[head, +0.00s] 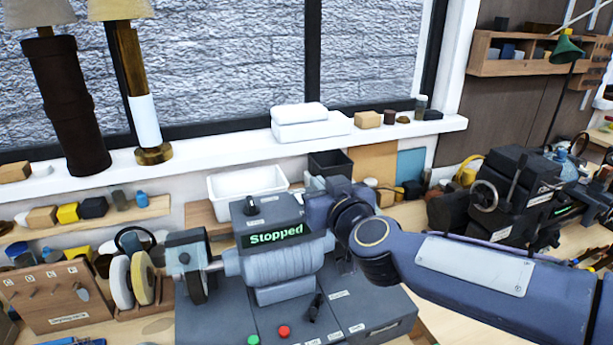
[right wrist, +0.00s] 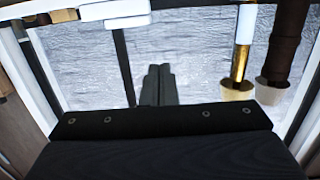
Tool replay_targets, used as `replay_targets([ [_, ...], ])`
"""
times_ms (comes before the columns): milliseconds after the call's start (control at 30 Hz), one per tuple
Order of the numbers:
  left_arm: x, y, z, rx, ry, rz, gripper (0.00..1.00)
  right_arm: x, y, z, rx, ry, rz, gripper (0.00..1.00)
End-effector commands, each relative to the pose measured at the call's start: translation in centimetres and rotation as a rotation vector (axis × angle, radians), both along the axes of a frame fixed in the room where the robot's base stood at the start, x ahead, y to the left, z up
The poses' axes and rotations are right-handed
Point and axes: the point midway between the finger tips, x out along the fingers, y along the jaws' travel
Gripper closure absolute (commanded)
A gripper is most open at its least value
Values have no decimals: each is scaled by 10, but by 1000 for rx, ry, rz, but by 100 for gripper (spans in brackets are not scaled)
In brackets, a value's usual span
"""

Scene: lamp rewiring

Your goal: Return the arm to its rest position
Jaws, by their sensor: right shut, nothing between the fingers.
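My right arm (head: 470,265) comes in from the right in the head view, its blue-grey links bent at a dark joint. Its wrist end (head: 335,207) is in front of the grinder machine, next to the sign reading "Stopped" (head: 276,236). The arm hides part of the machine's right side. In the right wrist view my right gripper (right wrist: 159,74) shows dark fingers close together, shut and empty, against the window. The fingertips are hard to make out in the head view. My left gripper is in neither view.
The bench grinder (head: 275,263) stands below the window sill (head: 230,148). Two lamps (head: 65,90) (head: 140,90) stand on the sill at left. A white bin (head: 240,184) and black bin (head: 330,162) are behind the grinder. A dark machine (head: 500,190) stands at right.

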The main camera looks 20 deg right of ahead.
Motion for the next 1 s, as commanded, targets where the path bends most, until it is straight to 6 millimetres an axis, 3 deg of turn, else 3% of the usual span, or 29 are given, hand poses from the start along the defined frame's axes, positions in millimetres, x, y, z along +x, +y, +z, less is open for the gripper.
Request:
replay_targets([
  [167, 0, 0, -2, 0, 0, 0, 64, -5, 0, -3, 15, 4, 21, 100],
  [267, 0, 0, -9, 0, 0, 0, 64, -23, 4, -16, 69, 37, 100, 100],
  [367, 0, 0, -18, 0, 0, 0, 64, -61, 10, -47, 148, 144, 217, 100],
  [467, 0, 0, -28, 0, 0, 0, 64, -114, 12, -96, 224, 342, 290, 100],
  [600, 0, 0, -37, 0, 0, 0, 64, -182, 4, -162, 298, 634, 266, 100],
  [700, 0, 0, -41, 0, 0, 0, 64, -220, -4, -196, 332, 796, 203, 100],
  [833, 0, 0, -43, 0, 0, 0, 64, -250, -12, -221, 357, 922, 131, 100],
  [1000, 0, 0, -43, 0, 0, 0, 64, -261, -15, -228, 366, 966, 101, 100],
])
